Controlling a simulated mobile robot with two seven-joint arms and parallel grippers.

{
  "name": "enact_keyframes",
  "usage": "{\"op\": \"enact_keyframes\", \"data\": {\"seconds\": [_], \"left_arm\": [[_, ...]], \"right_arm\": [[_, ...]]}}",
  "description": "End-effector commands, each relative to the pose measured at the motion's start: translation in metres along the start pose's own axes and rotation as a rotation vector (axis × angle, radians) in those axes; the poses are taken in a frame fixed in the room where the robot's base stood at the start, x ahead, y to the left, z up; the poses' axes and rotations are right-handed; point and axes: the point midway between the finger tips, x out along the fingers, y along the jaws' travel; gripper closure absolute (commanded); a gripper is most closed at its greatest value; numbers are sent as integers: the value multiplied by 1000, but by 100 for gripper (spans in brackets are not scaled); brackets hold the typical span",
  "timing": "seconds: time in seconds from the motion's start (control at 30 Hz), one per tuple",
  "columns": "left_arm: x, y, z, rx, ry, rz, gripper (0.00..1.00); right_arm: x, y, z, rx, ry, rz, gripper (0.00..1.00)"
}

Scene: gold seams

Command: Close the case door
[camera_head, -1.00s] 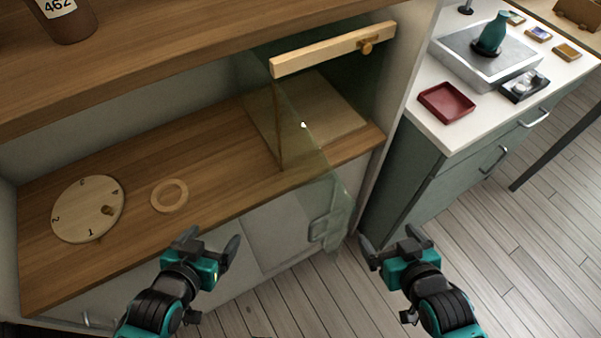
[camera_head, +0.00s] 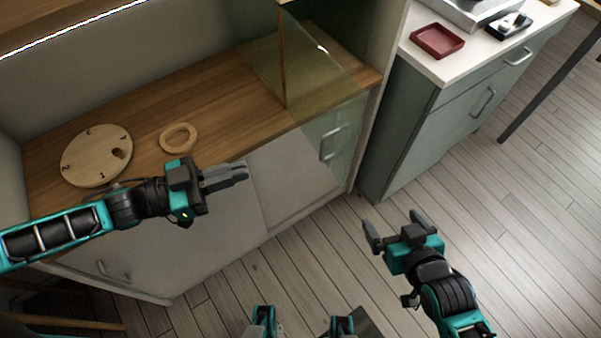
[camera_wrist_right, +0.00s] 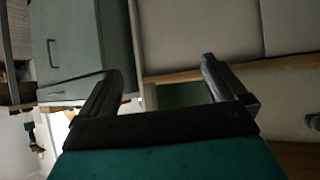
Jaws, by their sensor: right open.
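The case door is a clear, greenish glass panel (camera_head: 322,92) standing out from the case at an angle, open, in the head view. Its lower front corner overhangs the shelf edge above the lower cupboard. My left gripper (camera_head: 246,172) is in front of the lower cupboard, left of the glass and apart from it, pointing right. Its fingers overlap edge-on, so their gap is unclear. My right gripper (camera_head: 396,226) is open and empty over the floor, right of and nearer than the glass. Its spread fingers also show in the right wrist view (camera_wrist_right: 160,85), where I cannot make out the glass.
A numbered wooden disc (camera_head: 95,155) and a wooden ring (camera_head: 179,138) lie on the wooden shelf (camera_head: 225,105). A green drawer cabinet (camera_head: 430,130) with a red tray (camera_head: 437,40) stands at the right. The floor (camera_head: 490,210) between is clear.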

Motion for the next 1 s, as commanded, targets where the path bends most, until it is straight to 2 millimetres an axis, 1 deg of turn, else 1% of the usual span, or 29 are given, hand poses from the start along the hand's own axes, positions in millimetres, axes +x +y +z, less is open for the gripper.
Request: {"op": "enact_keyframes", "data": {"seconds": [0.03, 0.13, 0.27, 0.43, 0.6, 0.7, 0.83, 1.0], "left_arm": [[-6, -2, 0, -2, -5, 18, 100], [-8, -1, 0, -9, -4, 36, 100], [6, 0, -2, -10, 0, 36, 100], [40, 1, -2, -9, 2, 37, 100], [78, 2, -2, -8, 2, 36, 100], [97, 3, -2, -8, 0, 36, 100], [116, 4, -1, -8, -1, 35, 100], [128, 4, 0, -9, -4, 34, 100]], "right_arm": [[1, 0, 1, 1, 1, 0, 2], [1, 0, -1, 2, 3, 0, 2], [3, 0, -7, 1, 14, 1, 2], [3, 2, -14, 0, 24, 3, 2], [2, 2, -15, 0, 24, 3, 2], [1, 2, -15, 0, 22, 3, 2], [0, 1, -14, 0, 19, 3, 2], [-1, 1, -13, 1, 16, 2, 2]]}}
